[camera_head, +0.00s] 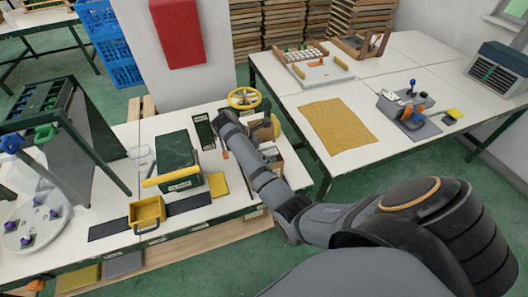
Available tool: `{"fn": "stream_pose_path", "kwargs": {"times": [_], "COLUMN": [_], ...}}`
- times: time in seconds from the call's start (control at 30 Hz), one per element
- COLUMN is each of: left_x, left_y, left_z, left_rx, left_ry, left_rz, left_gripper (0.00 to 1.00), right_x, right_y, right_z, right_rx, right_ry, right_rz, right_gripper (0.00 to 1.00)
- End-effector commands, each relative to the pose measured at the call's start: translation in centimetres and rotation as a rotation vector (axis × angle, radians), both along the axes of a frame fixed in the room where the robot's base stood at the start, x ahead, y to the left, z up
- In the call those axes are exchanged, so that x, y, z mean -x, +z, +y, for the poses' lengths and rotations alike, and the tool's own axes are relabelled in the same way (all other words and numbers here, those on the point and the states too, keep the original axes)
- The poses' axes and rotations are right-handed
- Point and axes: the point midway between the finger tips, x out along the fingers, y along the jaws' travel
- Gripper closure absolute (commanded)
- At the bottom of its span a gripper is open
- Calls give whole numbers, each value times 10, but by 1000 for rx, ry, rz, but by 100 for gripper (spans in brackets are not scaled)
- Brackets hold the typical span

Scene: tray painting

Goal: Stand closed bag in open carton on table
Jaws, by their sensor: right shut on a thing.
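My right arm reaches in from the lower right, and its gripper (258,127) is at the right end of the near table, partly hidden by my own wrist. It is shut on a small brown thing (264,134), which looks like the closed bag; its lower part is hard to make out. The open carton (286,162), light brown, appears just below and right of it in the picture, partly covered by my forearm. I cannot tell whether the bag touches the carton. My left gripper is out of view.
On the near table (180,232) are a green case (178,150) with a yellow bar, a yellow bin (147,213), a yellow block (219,185) and a yellow handwheel (243,98) behind my gripper. A second table with a yellow cloth (338,124) stands right.

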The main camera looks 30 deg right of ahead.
Motion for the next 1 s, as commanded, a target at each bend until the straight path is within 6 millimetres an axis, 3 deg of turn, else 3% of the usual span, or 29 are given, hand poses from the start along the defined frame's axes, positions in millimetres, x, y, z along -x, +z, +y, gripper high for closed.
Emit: {"fn": "stream_pose_path", "kwargs": {"times": [0.03,0.07,0.1,0.17,1.0], "left_x": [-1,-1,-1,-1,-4], "left_y": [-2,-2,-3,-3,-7], "left_z": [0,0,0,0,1], "left_rx": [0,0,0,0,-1], "left_ry": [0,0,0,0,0], "left_rz": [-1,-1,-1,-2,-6], "left_gripper": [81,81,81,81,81], "right_x": [6,6,6,6,3], "right_y": [-15,-15,-16,-16,-7], "right_z": [5,5,5,5,4], "right_rx": [-17,-16,-18,-18,-14], "right_ry": [4,3,4,4,5], "right_rz": [23,21,22,22,11], "right_gripper": [73,73,37,29,29]}}
